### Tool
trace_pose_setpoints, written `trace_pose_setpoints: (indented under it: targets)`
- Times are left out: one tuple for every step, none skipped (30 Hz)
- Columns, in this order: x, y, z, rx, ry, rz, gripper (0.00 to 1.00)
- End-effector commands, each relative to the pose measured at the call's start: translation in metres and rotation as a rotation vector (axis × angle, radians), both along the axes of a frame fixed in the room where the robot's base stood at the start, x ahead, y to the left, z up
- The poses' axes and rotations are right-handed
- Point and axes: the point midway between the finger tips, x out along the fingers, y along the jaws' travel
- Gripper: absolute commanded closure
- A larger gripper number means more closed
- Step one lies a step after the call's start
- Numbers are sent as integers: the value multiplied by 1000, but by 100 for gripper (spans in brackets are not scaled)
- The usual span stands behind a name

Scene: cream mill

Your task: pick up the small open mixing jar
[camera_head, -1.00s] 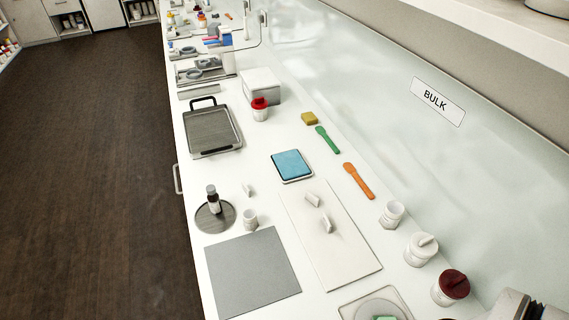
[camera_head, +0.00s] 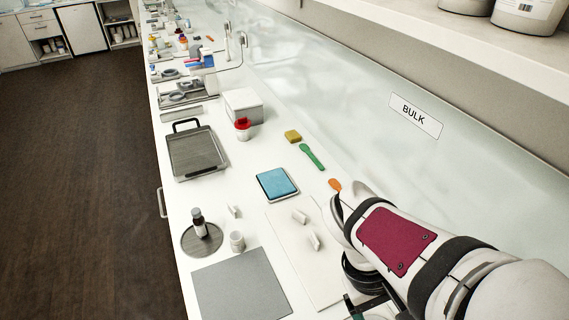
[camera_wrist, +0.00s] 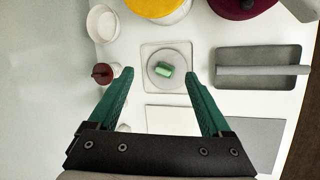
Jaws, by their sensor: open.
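In the head view, a small white open-topped jar (camera_head: 237,242) stands on the counter next to the round dark mat. A second open white jar near the wall is now hidden behind my arm. I cannot tell which is the mixing jar. In the wrist view, my gripper (camera_wrist: 159,75) is open, its green fingers apart with nothing between them. Below it lies a square plate (camera_wrist: 148,87) with a round dish and green block. A white open round container (camera_wrist: 103,23) and a dark-red-lidded jar (camera_wrist: 102,73) stand to the left.
A grey tray (camera_wrist: 258,80), a yellow container (camera_wrist: 158,8) and a dark red one (camera_wrist: 243,5) are near my gripper.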

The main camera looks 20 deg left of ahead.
Motion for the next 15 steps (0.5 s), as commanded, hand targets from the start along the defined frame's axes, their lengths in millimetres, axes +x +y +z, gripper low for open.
trace_pose_setpoints:
  targets:
    - [32, 29, -12, -125, 41, 287, 18]
    - [52, 51, -18, -210, 58, 476, 18]
    - [75, 87, -30, -328, 77, 726, 18]
    - [89, 119, -40, -418, 88, 907, 18]
    - [98, 152, -51, -509, 96, 1081, 18]
    - [102, 198, -67, -629, 102, 1294, 18]
    - [101, 231, -79, -717, 102, 1440, 18]
    - [96, 261, -91, -800, 100, 1568, 18]
    - [87, 298, -106, -902, 92, 1716, 18]
    - [79, 320, -116, -969, 86, 1807, 18]
    - [70, 338, -124, -1026, 80, 1880, 18]
    - [61, 356, -133, -1087, 71, 1954, 18]
    - [55, 366, -138, -1121, 65, 1993, 18]
    - [51, 373, -141, -1146, 62, 2021, 18]
    - [51, 378, -145, -1168, 58, 2044, 18]
